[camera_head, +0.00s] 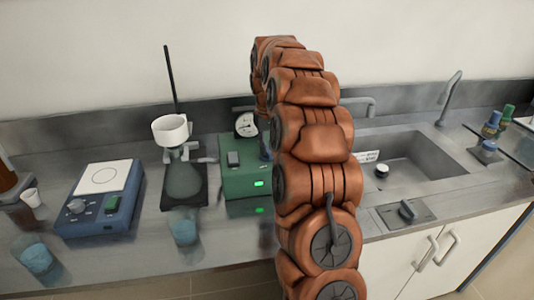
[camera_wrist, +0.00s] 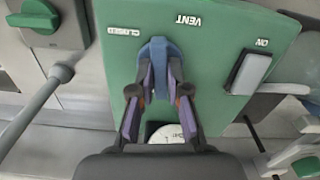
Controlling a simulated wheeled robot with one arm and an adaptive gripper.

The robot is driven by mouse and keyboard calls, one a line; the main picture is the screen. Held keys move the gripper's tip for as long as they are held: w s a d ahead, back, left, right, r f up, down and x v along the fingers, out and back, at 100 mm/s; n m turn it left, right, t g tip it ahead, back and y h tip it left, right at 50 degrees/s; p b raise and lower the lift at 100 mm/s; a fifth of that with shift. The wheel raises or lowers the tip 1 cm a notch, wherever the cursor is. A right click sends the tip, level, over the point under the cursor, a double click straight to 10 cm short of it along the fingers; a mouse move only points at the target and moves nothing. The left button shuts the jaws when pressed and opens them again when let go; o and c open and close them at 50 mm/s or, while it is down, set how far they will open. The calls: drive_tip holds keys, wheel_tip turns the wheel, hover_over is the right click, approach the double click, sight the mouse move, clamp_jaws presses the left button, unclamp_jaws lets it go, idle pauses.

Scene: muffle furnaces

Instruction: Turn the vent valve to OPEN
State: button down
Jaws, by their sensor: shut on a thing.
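The vent valve's blue handle (camera_wrist: 158,52) sits on top of a green box (camera_wrist: 215,35), which also shows in the head view (camera_head: 240,181). In the wrist view, my gripper (camera_wrist: 159,76) is shut on the handle, with a finger on each side of it. The handle points up the picture, toward the VENT label (camera_wrist: 188,20). The CLOSED label (camera_wrist: 124,32) is to the left of the handle. No OPEN label is visible. In the head view, my arm hides the gripper and most of the valve.
A switch (camera_wrist: 248,73) by the ON label and a round gauge (camera_wrist: 167,133) sit close to my fingers. A flask with a white funnel (camera_head: 171,130) and a blue hotplate (camera_head: 99,199) stand left of the box. A sink (camera_head: 418,160) is at right.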

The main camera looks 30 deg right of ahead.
drive_tip(key=shift+m+b, duration=0.45)
drive_tip(key=shift+m, duration=0.35)
drive_tip(key=shift+r, duration=0.1)
drive_tip(key=c, duration=1.1)
unclamp_jaws()
drive_tip(key=shift+c, duration=0.2)
wheel_tip(320, 180, up, 7)
drive_tip(key=shift+w+f, duration=0.1)
drive_tip(key=shift+r, duration=0.3)
